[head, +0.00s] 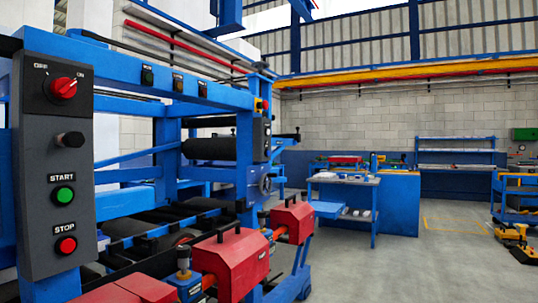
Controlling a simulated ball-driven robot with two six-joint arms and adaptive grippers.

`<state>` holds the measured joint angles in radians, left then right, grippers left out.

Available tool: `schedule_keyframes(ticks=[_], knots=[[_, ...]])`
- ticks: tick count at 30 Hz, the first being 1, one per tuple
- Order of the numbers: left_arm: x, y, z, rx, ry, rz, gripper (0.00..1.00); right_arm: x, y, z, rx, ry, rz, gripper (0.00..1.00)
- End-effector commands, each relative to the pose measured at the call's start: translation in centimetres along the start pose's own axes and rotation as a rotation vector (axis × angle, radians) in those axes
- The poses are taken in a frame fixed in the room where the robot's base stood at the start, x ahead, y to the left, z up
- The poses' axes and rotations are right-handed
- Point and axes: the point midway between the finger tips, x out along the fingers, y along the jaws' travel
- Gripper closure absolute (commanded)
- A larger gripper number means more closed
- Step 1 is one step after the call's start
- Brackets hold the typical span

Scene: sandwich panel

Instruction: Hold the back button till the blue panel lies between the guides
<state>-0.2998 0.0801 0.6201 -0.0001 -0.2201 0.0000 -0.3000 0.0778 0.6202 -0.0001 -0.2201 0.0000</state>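A dark grey control box (55,165) stands close at the left. It carries a red OFF/ON rotary switch (64,88), a black knob (70,139), a green START button (63,195) and a red STOP button (66,245). I cannot tell which button is the back button. I cannot make out the blue panel or the guides for certain among the blue frame parts. Neither of my grippers is in view.
The blue machine frame (215,95) with dark rollers (210,148) fills the left half. Red housings (232,262) with black handles jut out at its front. A blue workbench (343,190) stands further back. The grey floor (400,265) at the right is largely clear.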

Motion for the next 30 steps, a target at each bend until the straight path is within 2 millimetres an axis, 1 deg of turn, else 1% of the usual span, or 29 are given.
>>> schedule_keyframes(ticks=[2,12,30], knots=[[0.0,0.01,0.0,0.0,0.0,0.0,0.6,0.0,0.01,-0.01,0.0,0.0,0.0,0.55],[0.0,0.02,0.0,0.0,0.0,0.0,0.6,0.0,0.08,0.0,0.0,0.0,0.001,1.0],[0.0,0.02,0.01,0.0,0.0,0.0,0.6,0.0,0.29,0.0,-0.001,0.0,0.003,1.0]])
